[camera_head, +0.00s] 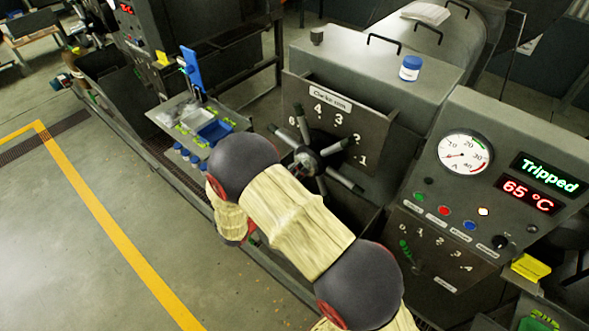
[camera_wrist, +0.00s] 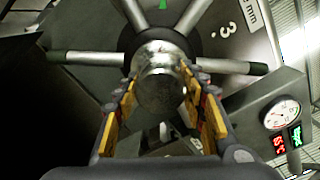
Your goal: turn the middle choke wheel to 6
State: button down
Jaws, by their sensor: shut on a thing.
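The middle choke wheel (camera_head: 307,158) is a dark hub with several grey spokes, in front of a plate (camera_head: 378,118) labelled for the choke in mm. Numbers 4, 3, 2 and 1 run down its right side; a partly covered number is at the left. In the wrist view, the spokes (camera_wrist: 92,57) fan out around the hub. My gripper (camera_wrist: 160,100) has its yellow-padded fingers on both sides of the wheel's round metal centre piece (camera_wrist: 158,92), shut on it. A green mark (camera_wrist: 163,4) shows at the top edge.
At the right is a panel (camera_head: 455,205) with a dial gauge (camera_head: 464,155), a "Tripped" display (camera_head: 549,174), a 65 °C display (camera_head: 527,195) and buttons. A blue-lidded jar (camera_head: 410,68) stands on the housing. A tray (camera_head: 178,112) of small parts is left of the wheel.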

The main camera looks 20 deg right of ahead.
jog(key=shift+n+p, duration=1.45)
jog(key=shift+n, duration=0.95)
jog(key=c, duration=1.1)
grip_release()
jog(key=shift+o, duration=0.2)
jog(key=v, duration=1.2)
jog(key=shift+f, duration=0.1)
